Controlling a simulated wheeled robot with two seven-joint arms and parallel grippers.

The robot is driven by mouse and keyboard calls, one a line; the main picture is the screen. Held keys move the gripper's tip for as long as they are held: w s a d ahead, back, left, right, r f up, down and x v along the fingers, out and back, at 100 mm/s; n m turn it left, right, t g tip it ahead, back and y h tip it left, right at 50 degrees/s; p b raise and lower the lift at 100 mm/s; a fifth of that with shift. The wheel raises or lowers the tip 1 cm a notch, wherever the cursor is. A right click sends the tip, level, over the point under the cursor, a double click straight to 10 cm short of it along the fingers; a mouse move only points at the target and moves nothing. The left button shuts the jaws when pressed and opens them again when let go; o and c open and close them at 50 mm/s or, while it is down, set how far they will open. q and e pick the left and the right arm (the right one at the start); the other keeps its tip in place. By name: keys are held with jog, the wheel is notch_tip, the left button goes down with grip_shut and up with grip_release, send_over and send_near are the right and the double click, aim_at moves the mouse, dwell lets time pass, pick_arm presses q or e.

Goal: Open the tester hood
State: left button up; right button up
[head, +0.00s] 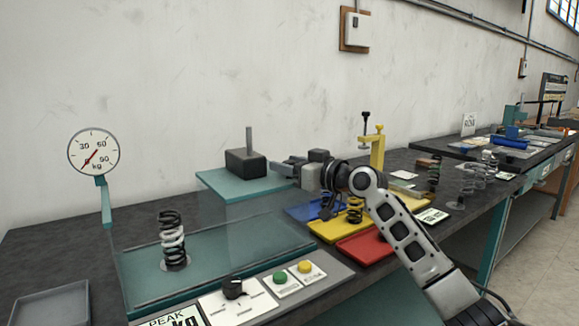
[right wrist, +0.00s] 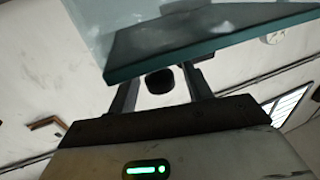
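The tester has a teal base (head: 215,255) with a black-and-white spring (head: 172,240) upright on it. A clear hood panel (head: 235,225) stands around the spring, below a teal top plate (head: 215,181). The hood looks closed. My right gripper (head: 283,167) is at the right end of the top plate. In the right wrist view its fingers (right wrist: 163,88) stand apart, with a dark rounded knob (right wrist: 160,81) between them and gaps on both sides. The teal plate (right wrist: 215,42) hides the fingertips there. Whether they touch anything is unclear. My left gripper is not in view.
A dial gauge (head: 94,152) stands at the left. A control panel with a black knob (head: 233,287), a green button (head: 280,277) and a yellow button (head: 305,266) lies in front. Yellow (head: 328,231) and red (head: 362,247) trays sit under my right arm. A grey tray (head: 48,305) is at front left.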

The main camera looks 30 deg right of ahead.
jog(key=shift+s+d+f, duration=0.1)
jog(key=shift+s, duration=0.25)
pick_arm(q)
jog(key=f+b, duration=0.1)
jog(key=b, duration=0.3)
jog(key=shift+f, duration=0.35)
pick_arm(e)
jog(key=v, duration=1.5)
jog(key=shift+s+d, duration=0.1)
